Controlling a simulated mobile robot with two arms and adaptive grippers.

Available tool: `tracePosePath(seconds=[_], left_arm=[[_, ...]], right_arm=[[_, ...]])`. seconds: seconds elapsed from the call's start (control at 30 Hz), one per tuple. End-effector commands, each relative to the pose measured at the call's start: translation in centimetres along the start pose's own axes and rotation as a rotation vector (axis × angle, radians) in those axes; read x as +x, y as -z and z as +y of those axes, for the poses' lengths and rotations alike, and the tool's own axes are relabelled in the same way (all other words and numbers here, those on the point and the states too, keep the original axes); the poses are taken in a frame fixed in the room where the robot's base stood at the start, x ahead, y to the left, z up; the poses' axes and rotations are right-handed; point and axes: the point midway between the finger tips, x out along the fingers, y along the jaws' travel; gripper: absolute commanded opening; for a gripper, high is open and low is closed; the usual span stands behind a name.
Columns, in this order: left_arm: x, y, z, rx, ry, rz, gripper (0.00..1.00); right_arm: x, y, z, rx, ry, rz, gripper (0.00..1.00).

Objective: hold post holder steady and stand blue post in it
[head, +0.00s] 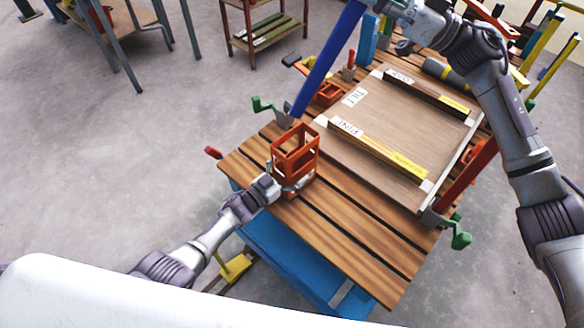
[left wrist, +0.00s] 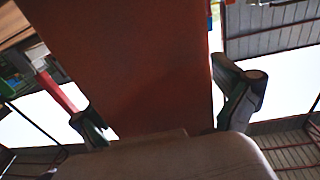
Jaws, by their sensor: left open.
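The orange-red post holder (head: 305,158), an open box frame, stands upright at the table's front left edge. My left gripper (head: 279,186) is at its lower near side. In the left wrist view the holder's broad face (left wrist: 130,65) fills the space between my open left fingers (left wrist: 165,112), one on each side; I cannot tell whether they touch it. The long blue post (head: 327,58) slants in the head view, its lower end behind the holder and apart from it. My right gripper (head: 385,8) is near the post's upper part at the top edge; its fingers are unclear.
The slatted wooden table (head: 345,235) carries a board (head: 385,140) with labelled wooden strips. A smaller orange box (head: 328,94) lies behind the holder. Green-handled clamps (head: 262,104) sit along the edges. The table's front slats are clear.

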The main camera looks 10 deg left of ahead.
Motion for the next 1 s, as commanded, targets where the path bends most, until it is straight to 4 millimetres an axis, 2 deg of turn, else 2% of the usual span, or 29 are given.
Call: tracePosePath(seconds=[0.3,0.37,0.73,0.77,1.0], left_arm=[[0.24,0.02,-0.01,0.0,0.0,0.0,1.0],[0.24,0.01,-0.01,0.0,0.0,0.0,0.92],[0.23,0.01,-0.01,0.0,0.0,0.0,0.3],[0.23,0.01,-0.01,0.0,0.0,0.0,0.27],[0.23,0.01,-0.01,0.0,0.0,0.0,0.27]], right_arm=[[0.05,0.18,-0.02,-0.001,0.001,0.003,0.0],[0.05,0.18,-0.02,-0.001,0.001,0.003,0.0],[0.05,0.18,-0.02,-0.001,0.001,0.003,0.0],[0.05,0.18,-0.02,-0.001,0.001,0.003,0.0],[-0.16,-0.44,0.0,0.001,0.0,0.002,0.0]])
